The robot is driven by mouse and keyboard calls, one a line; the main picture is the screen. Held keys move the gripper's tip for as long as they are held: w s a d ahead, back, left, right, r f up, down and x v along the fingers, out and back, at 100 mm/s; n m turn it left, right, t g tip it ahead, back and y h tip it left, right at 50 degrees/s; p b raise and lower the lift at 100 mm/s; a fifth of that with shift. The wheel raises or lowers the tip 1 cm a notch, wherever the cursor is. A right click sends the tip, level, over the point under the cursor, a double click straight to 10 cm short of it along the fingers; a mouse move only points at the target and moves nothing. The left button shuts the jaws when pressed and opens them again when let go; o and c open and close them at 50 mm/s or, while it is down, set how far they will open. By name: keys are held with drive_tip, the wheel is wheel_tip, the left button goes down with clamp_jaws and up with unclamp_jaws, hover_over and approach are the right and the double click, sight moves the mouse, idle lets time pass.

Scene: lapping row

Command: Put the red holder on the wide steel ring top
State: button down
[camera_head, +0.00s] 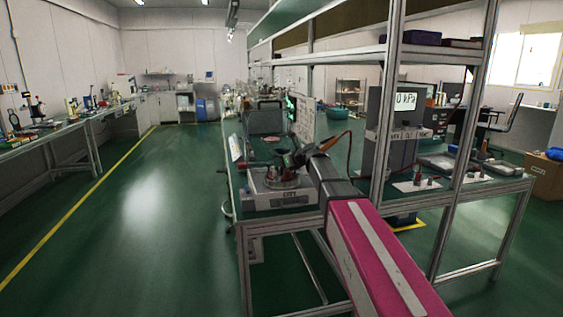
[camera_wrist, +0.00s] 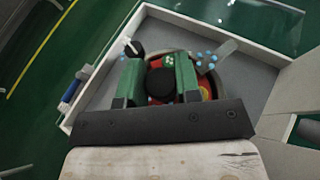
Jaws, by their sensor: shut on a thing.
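In the wrist view the two green fingers of my gripper (camera_wrist: 159,68) are shut on the black knob (camera_wrist: 161,86) in the middle of the red holder. Red parts of the holder (camera_wrist: 205,90) show beside the fingers; the rest is hidden by them. A round grey-brown rim, which looks like the wide steel ring (camera_wrist: 217,84), shows around and below the holder. I cannot tell whether the holder touches it. In the head view my gripper (camera_head: 290,162) is low over the round steel top of the bench machine (camera_head: 281,183), and the holder is too small to make out clearly.
The ring is inside a white-walled tray (camera_wrist: 100,72) with a grey floor. A steel arm piece (camera_wrist: 226,50) and blue dots lie close to the right finger. Frame posts (camera_head: 388,110) and a shelf stand right of my arm. The green floor (camera_head: 150,210) at left is free.

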drive_tip(key=c, duration=0.8)
unclamp_jaws()
drive_tip(key=shift+r, duration=0.1)
drive_tip(key=shift+r, duration=0.25)
drive_tip(key=v, duration=1.2)
drive_tip(key=shift+r, duration=0.25)
